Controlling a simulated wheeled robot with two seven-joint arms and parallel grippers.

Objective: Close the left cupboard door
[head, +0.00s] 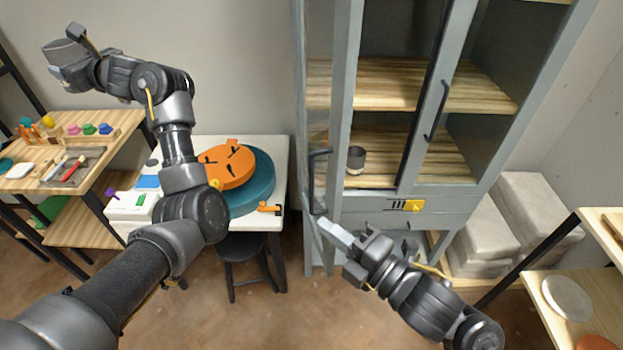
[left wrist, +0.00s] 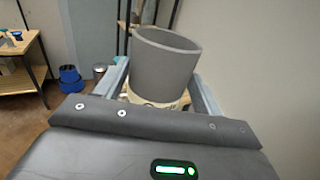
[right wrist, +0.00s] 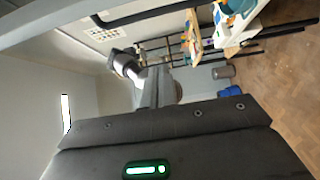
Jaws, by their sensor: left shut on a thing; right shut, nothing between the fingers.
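The grey cupboard's left door (head: 343,110) is a glazed frame standing open, swung out towards me. Its dark bar handle (head: 318,182) is on its outer face; a dark bar, likely this handle, crosses the top of the right wrist view (right wrist: 150,14). My right gripper (head: 328,229) is shut and empty, its tips just below the handle's lower end; I cannot tell if they touch. My left gripper (head: 57,62) is raised at the upper left, far from the cupboard, shut on a grey cup (left wrist: 166,66), which also shows in the head view (head: 66,50).
The right cupboard door (head: 432,130) looks closed. A dark cup (head: 356,160) stands on the cupboard's lower shelf. A white table (head: 275,160) with an orange disc (head: 227,165) and a black stool (head: 245,250) stand left of the cupboard. Grey blocks (head: 530,215) lie to its right.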

